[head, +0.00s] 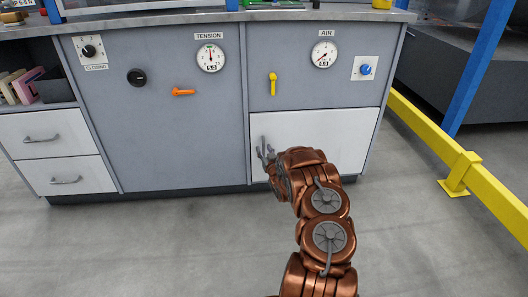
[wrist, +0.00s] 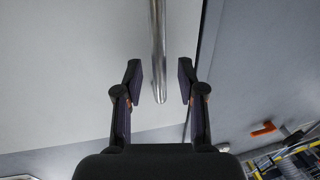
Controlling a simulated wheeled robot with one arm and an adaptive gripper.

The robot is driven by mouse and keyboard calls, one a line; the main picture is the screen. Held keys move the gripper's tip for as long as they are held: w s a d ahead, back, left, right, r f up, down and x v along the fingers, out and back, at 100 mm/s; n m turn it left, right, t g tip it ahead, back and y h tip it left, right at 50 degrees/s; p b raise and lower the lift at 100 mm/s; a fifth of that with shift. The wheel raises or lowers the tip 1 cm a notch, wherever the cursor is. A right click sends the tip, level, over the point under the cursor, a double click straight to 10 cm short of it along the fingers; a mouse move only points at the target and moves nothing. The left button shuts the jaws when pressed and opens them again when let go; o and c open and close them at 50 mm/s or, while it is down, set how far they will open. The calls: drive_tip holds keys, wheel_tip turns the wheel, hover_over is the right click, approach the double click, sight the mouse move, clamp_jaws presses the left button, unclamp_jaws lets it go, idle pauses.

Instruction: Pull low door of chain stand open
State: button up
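The low door (head: 325,133) is a white panel at the lower right of the grey stand (head: 180,140), and it looks closed. In the wrist view the white door (wrist: 70,70) fills the left part, with its upright metal bar handle (wrist: 158,40). My gripper (head: 266,154) is at the door's left side in the head view. In the wrist view my gripper (wrist: 160,78) is open, with one finger on each side of the handle's end and a gap to both. My arm hides the door's lower middle in the head view.
Two white drawers (head: 45,139) are at the stand's left. Above the door are a yellow lever (head: 273,88), an AIR gauge (head: 324,54) and a blue knob (head: 366,69). A yellow rail (head: 430,135) runs along the right. The grey floor (head: 170,240) in front is clear.

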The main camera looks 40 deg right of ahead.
drive_tip(key=shift+w+d, duration=0.3)
drive_tip(key=shift+w, duration=0.25)
clamp_jaws()
idle(0.5)
